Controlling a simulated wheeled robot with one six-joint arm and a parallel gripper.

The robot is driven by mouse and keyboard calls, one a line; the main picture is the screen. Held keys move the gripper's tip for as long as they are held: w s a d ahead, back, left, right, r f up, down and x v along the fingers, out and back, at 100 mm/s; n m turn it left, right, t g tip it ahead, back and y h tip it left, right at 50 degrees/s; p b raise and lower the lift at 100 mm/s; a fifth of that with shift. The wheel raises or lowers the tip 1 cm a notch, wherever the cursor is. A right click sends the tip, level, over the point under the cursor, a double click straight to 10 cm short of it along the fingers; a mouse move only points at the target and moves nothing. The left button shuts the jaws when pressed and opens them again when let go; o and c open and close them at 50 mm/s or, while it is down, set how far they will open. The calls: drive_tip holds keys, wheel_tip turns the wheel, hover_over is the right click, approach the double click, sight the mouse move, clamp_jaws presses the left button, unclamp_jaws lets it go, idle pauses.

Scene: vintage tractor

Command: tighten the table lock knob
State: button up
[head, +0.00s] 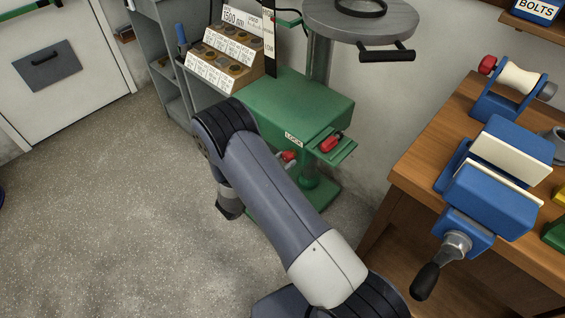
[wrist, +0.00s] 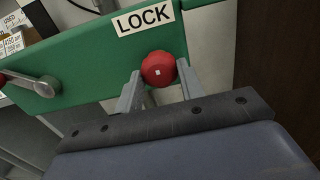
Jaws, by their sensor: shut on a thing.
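The table lock knob (wrist: 158,68) is a round red knob with a small white square mark. It sits just below the white LOCK label (wrist: 145,18) on the green machine housing (wrist: 85,58). My gripper (wrist: 158,82) has one grey finger on each side of the knob and is shut on it.
A metal crank lever (wrist: 38,86) with a red end is left of the knob. A green side tray (head: 333,148) holds a red item. A wooden bench (head: 405,165) with a blue vise (head: 490,195) stands to the right. The floor at left is clear.

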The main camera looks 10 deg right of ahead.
drive_tip(key=m+b, duration=0.1)
drive_tip(key=b, duration=0.1)
drive_tip(key=m+b, duration=0.2)
drive_tip(key=shift+f, duration=0.3)
drive_tip(key=m+b, duration=0.6)
drive_tip(key=b, duration=0.1)
drive_tip(key=shift+w, duration=0.1)
drive_tip(key=m+b, duration=0.5)
drive_tip(key=b, duration=0.3)
drive_tip(key=m+b, duration=0.3)
drive_tip(key=b, duration=0.1)
drive_tip(key=shift+r+m+b, duration=0.2)
drive_tip(key=shift+m+b, duration=0.3)
drive_tip(key=shift+b, duration=0.1)
drive_tip(key=shift+r, duration=0.1)
drive_tip(key=o, duration=1)
drive_tip(key=shift+a, duration=0.1)
drive_tip(key=shift+r, duration=0.1)
